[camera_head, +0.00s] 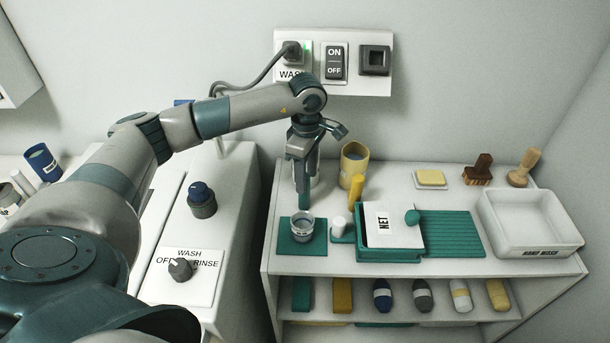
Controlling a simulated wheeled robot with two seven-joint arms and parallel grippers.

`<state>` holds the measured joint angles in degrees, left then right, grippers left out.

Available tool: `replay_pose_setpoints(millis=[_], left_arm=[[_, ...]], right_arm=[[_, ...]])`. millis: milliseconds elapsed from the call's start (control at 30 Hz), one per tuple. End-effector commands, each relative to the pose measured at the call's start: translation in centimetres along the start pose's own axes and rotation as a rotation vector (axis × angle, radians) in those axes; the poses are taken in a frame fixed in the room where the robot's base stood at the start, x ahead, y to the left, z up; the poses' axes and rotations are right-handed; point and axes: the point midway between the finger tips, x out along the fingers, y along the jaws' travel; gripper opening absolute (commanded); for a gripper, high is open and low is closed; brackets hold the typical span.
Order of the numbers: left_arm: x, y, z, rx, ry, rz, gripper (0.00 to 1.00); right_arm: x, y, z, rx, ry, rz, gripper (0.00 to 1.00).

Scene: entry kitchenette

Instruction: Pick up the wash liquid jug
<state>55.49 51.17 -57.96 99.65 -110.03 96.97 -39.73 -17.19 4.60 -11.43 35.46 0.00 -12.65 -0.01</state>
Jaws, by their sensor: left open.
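No container carries a readable wash liquid label, so I cannot tell which is the jug. A yellow open-topped container (353,168), dark inside, stands at the back of the white shelf top. A blue container (41,160) with a white label stands tilted in the picture at the far left. A small metal cup (302,229) sits on a green mat (291,245) on the shelf top. My left gripper (304,196) points down above the mat, behind the cup in the picture and left of the yellow container. It is open; its fingers overlap in this view. A pale object behind it is mostly hidden.
A yellow upright piece (355,191), a NET box (390,226), a green ribbed mat (452,234) and a white basin (532,224) crowd the shelf top. A white machine with knobs (181,268) stands left. Sockets hang above.

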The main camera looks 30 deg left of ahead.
Motion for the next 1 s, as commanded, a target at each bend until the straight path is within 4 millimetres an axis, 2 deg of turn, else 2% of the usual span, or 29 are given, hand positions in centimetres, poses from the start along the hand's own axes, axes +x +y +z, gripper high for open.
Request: replay_pose_setpoints(millis=[200, 667, 867, 1000], left_arm=[[1.6, -0.1, 0.0, 0.000, 0.001, -0.001, 0.45], [2.0, -0.1, -0.1, -0.001, 0.001, -0.003, 0.45], [3.6, -0.5, -0.6, 0.000, 0.000, -0.004, 0.45], [5.5, -0.6, -0.6, -0.001, 0.000, -0.004, 0.45]], right_arm=[[-0.6, 0.0, -0.1, 0.000, 0.001, 0.000, 0.31], [-1.1, -0.2, -0.2, 0.001, 0.002, -0.002, 0.31], [-2.8, -0.1, -0.4, 0.001, 0.002, -0.002, 0.31], [-3.6, -0.1, -0.4, 0.000, 0.003, -0.002, 0.31]])
